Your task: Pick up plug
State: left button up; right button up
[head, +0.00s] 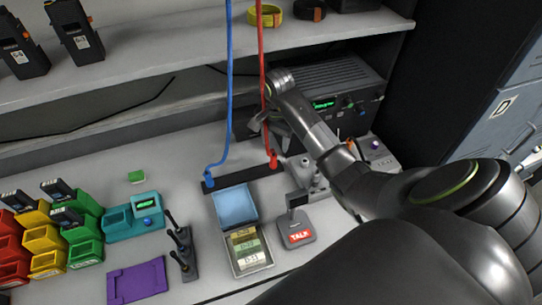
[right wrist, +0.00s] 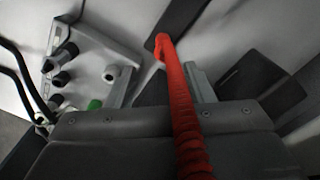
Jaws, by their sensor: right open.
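A red plug (head: 272,162) with a red cable rising from it sits at the right end of a black strip (head: 242,178) on the counter. A blue plug (head: 210,178) with a blue cable sits at the strip's left end. My right gripper (head: 268,128) is open above the red plug, beside its cable. In the right wrist view, the red cable (right wrist: 185,115) runs up between the fingers of the right gripper (right wrist: 163,82), and its far end shows beyond them. I cannot tell whether the fingers touch the cable. My left gripper is not in view.
A radio unit (head: 335,90) stands behind my right arm under the shelf. A desk microphone marked TALK (head: 297,232) and a blue-lidded device (head: 245,240) stand in front of the strip. Coloured bins (head: 45,240) fill the left. Both cables hang past the shelf edge.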

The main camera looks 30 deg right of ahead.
aim_at(273, 154)
jog(key=shift+w+a+f+b, duration=0.1)
jog(key=shift+f+b, duration=0.9)
jog(key=shift+f, duration=0.15)
jog(key=shift+a+f+b, duration=0.1)
jog(key=shift+f+b, duration=0.85)
jog(key=shift+f, duration=0.5)
jog(key=shift+w+f, duration=0.1)
jog(key=shift+f, duration=0.6)
jog(key=c, duration=0.9)
